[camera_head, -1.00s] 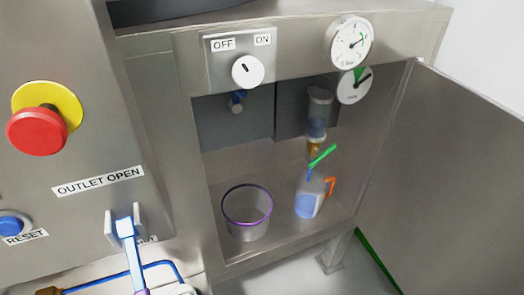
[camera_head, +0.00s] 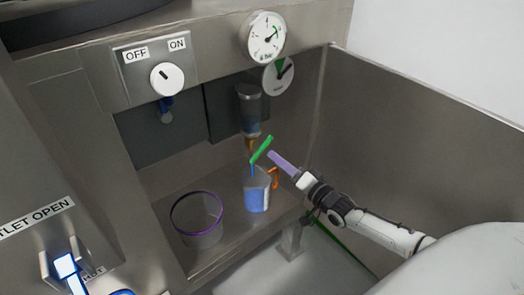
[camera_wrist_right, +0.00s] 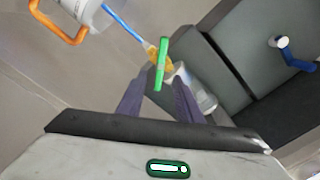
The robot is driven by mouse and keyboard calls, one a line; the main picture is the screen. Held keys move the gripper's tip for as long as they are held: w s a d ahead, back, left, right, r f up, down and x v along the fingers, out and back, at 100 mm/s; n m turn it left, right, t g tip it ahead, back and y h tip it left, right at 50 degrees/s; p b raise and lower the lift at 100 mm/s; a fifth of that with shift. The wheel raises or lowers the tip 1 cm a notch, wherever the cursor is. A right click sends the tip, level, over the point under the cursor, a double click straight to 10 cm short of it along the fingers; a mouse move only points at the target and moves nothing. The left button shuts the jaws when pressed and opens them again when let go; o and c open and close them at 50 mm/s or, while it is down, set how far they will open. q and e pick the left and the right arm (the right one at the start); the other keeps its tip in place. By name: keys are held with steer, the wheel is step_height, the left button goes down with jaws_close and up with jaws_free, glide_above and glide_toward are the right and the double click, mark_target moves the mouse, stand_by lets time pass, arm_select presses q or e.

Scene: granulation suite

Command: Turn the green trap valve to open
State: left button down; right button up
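The green trap valve handle (camera_head: 261,149) is a slim bar, tilted up to the right in the head view, under the clear cylindrical trap (camera_head: 249,108). In the right wrist view the green handle (camera_wrist_right: 162,63) stands near upright in front of an orange-brown fitting (camera_wrist_right: 154,58). My right gripper (camera_head: 272,156) has its purple fingers just right of the handle in the head view. In the right wrist view its fingers (camera_wrist_right: 157,84) are apart, with the handle in line with the gap. I cannot tell whether they touch it. My left gripper is not in view.
A jug (camera_head: 257,192) with blue contents and an orange handle stands below the valve. A purple-rimmed bucket (camera_head: 198,219) is left of it. The OFF/ON knob (camera_head: 167,79) and gauge (camera_head: 266,37) are above. The open cabinet door (camera_head: 400,150) is at right.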

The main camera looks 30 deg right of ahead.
mark_target(263, 150)
steer(key=w+b, duration=0.1)
steer(key=w, duration=0.1)
steer(key=w+b, duration=0.2)
steer(key=w, duration=0.1)
steer(key=w+b, duration=0.2)
steer(key=shift+w+a+f, duration=0.15)
steer(key=shift+a+f, duration=0.1)
steer(key=shift+a, duration=0.15)
steer(key=shift+w+r, duration=0.15)
steer(key=shift+w, duration=0.35)
jaws_close()
